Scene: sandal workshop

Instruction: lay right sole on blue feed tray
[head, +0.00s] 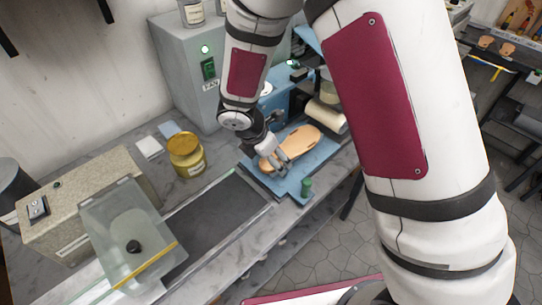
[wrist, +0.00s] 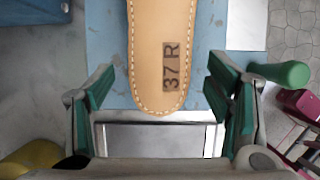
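The right sole (head: 298,143) is tan with a stitched edge and lies flat on the blue feed tray (head: 322,158). In the wrist view the sole (wrist: 150,45) shows the stamp "37 R" near its rounded end, with blue tray surface (wrist: 105,40) on both sides. My gripper (head: 272,160) is at the sole's near left end. In the wrist view its green-padded fingers (wrist: 158,80) are spread wide on either side of that end, with gaps to the sole. The far part of the sole is out of the wrist view.
A green knob (head: 306,187) stands at the tray's near corner. A blue machine with a pale roller (head: 328,115) is behind the tray. A dark conveyor belt (head: 215,225) runs to the left. A yellow jar (head: 187,155) and a clear-covered box (head: 130,235) stand farther left.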

